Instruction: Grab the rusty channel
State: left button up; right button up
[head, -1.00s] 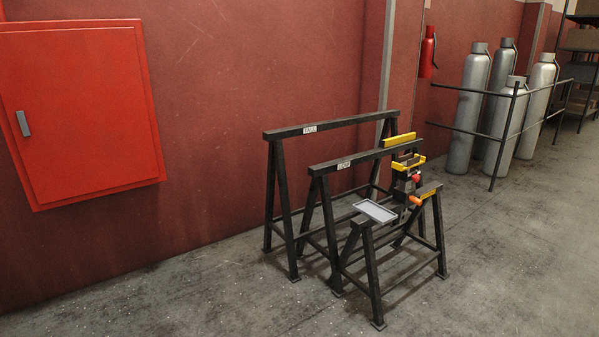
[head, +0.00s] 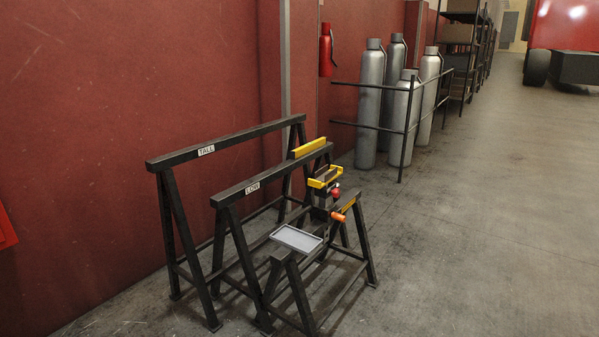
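No rusty channel can be made out in the head view. Neither of my grippers shows in it. Black sawhorses stand on the floor by the red wall: one labelled TALL (head: 240,141) at the back and one labelled LOW (head: 270,177) in front of it. A shorter black stand (head: 303,293) is nearest. A grey tray (head: 297,239) sits at the near stand. A yellow-jawed tool with a red knob (head: 336,194) and an orange handle (head: 340,217) is at the right side of the stands.
Several grey gas cylinders (head: 370,105) stand behind a dark rail (head: 368,127). A red extinguisher (head: 326,50) hangs on the wall. Shelving (head: 460,50) and a red vehicle (head: 565,28) are farther back. The floor (head: 480,220) on the right is clear.

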aim_at(323, 175)
jog(key=i+l+z, duration=0.15)
jog(key=i+z, duration=1)
